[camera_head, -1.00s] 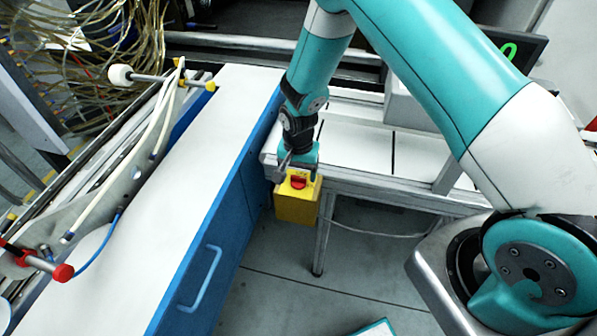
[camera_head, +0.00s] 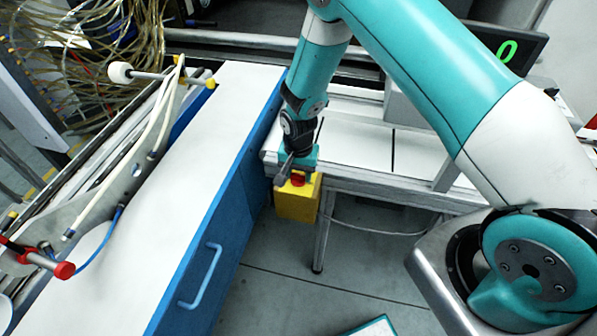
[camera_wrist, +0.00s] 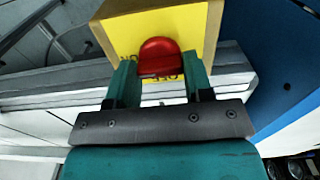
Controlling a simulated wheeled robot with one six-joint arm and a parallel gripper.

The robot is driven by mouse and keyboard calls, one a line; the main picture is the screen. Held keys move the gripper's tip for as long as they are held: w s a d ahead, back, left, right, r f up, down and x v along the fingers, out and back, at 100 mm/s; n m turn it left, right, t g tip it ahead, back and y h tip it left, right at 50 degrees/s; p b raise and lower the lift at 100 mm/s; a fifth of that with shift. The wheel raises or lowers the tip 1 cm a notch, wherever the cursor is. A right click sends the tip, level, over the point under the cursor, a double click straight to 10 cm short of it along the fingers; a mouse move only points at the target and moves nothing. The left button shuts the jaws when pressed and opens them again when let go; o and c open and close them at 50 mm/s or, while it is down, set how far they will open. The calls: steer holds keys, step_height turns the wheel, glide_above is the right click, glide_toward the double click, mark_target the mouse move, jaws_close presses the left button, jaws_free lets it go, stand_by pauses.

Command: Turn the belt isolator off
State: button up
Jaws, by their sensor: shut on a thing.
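The belt isolator is a yellow box (camera_head: 296,205) with a red knob (camera_head: 298,180) on its upper face, at the end of the white-topped bench. In the wrist view the red knob (camera_wrist: 160,56) sits on the yellow face (camera_wrist: 190,24), with black lettering beside it, partly hidden. My gripper (camera_wrist: 157,82) is shut on the red knob, a teal finger on each side. In the head view my gripper (camera_head: 292,172) comes down from above and covers part of the box. The knob's exact setting cannot be read.
A blue cabinet (camera_head: 232,205) with a white top (camera_head: 190,150) stands close on the left. The white bench (camera_head: 350,145) with a metal frame lies behind and right. Open floor (camera_head: 280,290) shows in front. A dark screen with a green mark (camera_head: 507,52) is at upper right.

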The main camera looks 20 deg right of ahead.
steer(key=n+b, duration=0.1)
steer(key=n, duration=0.3)
steer(key=shift+b, duration=0.4)
steer(key=n+b, duration=0.1)
steer(key=n, duration=0.3)
steer(key=shift+n, duration=0.3)
steer(key=n+b, duration=0.1)
steer(key=n, duration=0.3)
steer(key=shift+n, duration=0.3)
steer(key=shift+n+b, duration=0.55)
steer(key=shift+n, duration=1.65)
steer(key=o, duration=0.9)
steer(key=shift+r, duration=0.1)
